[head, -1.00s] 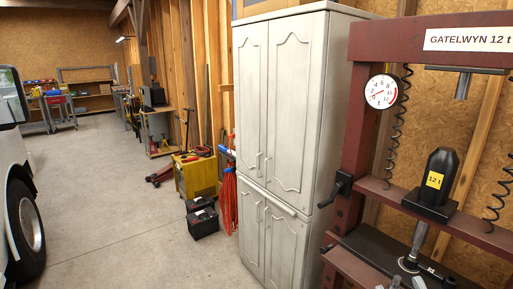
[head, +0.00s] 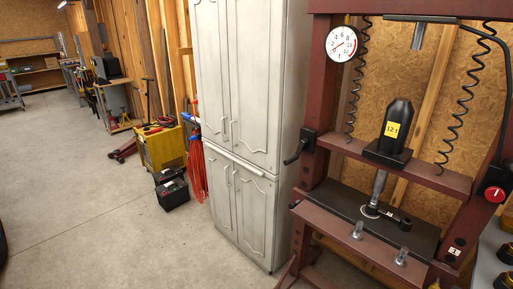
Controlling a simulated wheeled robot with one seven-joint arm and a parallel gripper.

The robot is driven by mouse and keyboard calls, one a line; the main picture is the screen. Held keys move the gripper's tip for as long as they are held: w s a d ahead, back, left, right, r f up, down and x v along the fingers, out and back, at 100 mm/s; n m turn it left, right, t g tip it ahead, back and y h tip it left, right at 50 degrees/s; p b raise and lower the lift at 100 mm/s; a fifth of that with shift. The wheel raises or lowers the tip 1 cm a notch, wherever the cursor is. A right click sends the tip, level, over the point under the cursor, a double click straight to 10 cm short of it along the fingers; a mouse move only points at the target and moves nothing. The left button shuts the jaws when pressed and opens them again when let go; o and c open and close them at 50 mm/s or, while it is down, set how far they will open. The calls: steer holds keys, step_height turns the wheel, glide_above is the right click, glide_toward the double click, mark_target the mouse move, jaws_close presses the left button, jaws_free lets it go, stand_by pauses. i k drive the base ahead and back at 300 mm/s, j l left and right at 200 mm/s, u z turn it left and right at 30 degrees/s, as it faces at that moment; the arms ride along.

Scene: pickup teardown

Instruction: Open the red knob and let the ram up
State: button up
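The red knob (head: 494,194) is at the right edge of the head view, at the lower end of a black hose on the press's right post. A pale mark shows on its face. The black bottle-shaped ram unit (head: 396,125) with a yellow "12 t" label sits on the red crossbeam (head: 345,151). Its bright rod (head: 379,184) reaches down to a black part (head: 388,214) on the press bed, and appears to touch it. The round gauge (head: 341,44) hangs at the upper left of the frame. My gripper is not in view.
A pale cabinet (head: 240,110) stands left of the press. A crank handle (head: 297,149) sticks out from the press's left post. Black-topped cans (head: 507,254) stand on a surface at the lower right.

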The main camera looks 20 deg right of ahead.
mark_target(495, 194)
steer(key=z, duration=1.35)
